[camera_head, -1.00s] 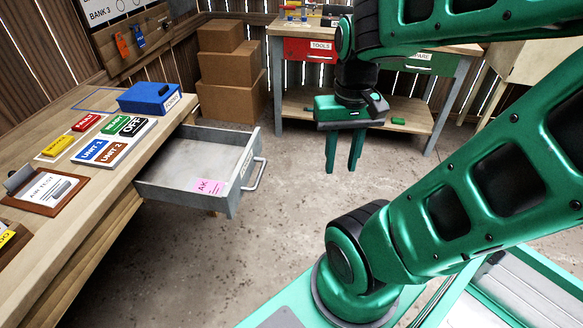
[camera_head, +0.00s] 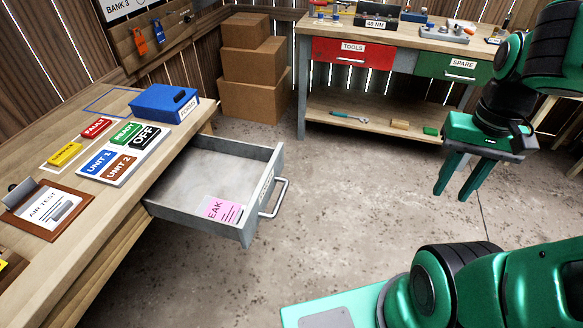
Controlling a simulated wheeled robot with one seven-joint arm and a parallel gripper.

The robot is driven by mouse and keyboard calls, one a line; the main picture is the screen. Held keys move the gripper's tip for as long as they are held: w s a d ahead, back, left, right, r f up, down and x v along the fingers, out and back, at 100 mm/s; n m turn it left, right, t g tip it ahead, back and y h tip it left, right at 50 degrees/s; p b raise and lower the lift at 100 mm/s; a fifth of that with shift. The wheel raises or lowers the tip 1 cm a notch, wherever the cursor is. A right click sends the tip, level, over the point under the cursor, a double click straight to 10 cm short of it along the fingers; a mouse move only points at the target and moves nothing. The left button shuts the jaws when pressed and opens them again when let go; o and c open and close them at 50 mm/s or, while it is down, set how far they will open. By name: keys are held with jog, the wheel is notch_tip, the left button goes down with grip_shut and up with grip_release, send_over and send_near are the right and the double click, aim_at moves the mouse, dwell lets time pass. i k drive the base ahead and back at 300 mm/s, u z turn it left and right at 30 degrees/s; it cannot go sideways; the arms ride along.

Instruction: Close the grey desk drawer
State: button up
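The grey desk drawer (camera_head: 193,219) stands pulled out from the wooden desk (camera_head: 98,211) at the left. It has a metal bar handle (camera_head: 275,198) on its front. A pink note (camera_head: 221,210) lies inside at the front; the rest of the drawer looks empty. My gripper (camera_head: 458,195) hangs at the right, pointing down, well apart from the drawer. Its two fingers are apart with nothing between them.
A workbench (camera_head: 385,116) with a red drawer (camera_head: 352,53) and a green drawer (camera_head: 453,68) stands at the back. Cardboard boxes (camera_head: 254,98) are stacked at the back left. A blue box (camera_head: 164,103) sits on the desk. The floor right of the drawer is clear.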

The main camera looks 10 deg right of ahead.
aim_at(242, 172)
jog(key=u, duration=0.1)
jog(key=i, duration=0.85)
jog(key=u, duration=0.25)
jog(key=k, duration=1.5)
jog(key=u, duration=0.45)
jog(key=i, duration=1)
jog(key=z, duration=0.05)
